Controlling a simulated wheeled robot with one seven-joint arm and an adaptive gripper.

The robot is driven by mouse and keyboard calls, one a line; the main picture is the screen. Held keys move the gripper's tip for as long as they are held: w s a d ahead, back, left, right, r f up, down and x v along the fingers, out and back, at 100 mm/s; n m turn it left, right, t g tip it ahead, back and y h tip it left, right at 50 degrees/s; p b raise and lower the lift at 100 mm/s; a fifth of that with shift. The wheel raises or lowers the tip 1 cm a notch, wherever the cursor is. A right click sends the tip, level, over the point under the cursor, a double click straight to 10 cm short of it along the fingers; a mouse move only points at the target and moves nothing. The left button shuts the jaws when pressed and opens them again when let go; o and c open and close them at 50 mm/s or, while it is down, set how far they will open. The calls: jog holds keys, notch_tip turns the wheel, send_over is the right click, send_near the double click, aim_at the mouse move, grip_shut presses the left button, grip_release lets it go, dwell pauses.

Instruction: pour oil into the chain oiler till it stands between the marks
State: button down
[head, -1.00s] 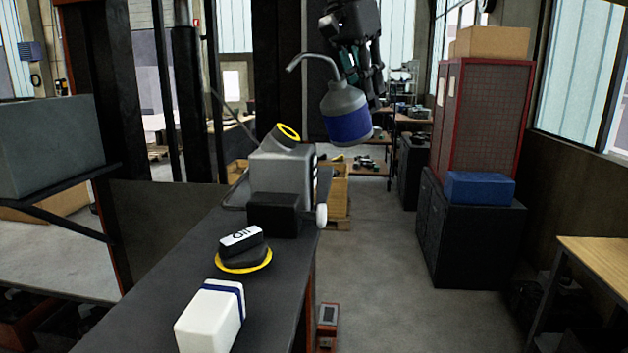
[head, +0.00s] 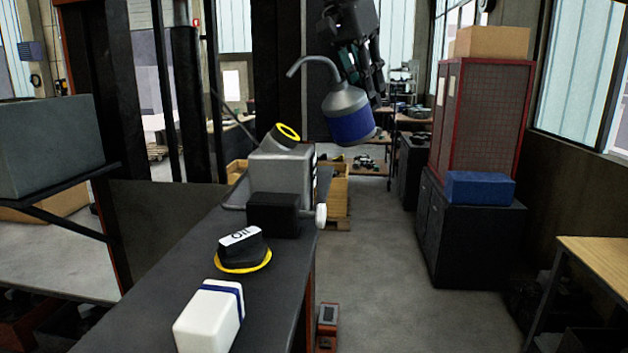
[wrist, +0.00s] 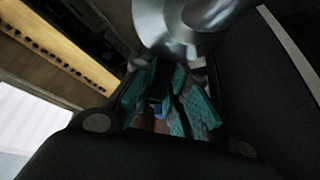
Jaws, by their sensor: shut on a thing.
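My gripper (head: 362,72) is shut on the oil can (head: 347,101), a grey can with a blue band and a long bent spout. The can hangs in the air, tilted, above and to the right of the chain oiler (head: 281,167). The spout tip points left and stands above the oiler's yellow-ringed filler neck (head: 287,133), apart from it. The oiler is a grey box on the dark bench. The cap marked "Oil" (head: 240,246) lies on the bench in front. In the wrist view the can's shiny metal (wrist: 185,25) shows beyond the teal finger pads. The oil level and marks cannot be made out.
A black block (head: 273,215) and a white knob (head: 321,216) are at the oiler's near side. A white box with a blue stripe (head: 208,318) lies on the near bench (head: 165,270). Open floor lies to the right.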

jog(key=shift+a+r, duration=0.1)
jog(key=shift+r, duration=0.05)
jog(key=shift+r+h, duration=0.1)
jog(key=shift+h, duration=0.2)
jog(key=shift+s+r+t, duration=0.1)
jog(key=shift+t, duration=0.2)
dwell(0.3)
jog(key=shift+h, duration=0.3)
dwell(0.3)
dwell(0.5)
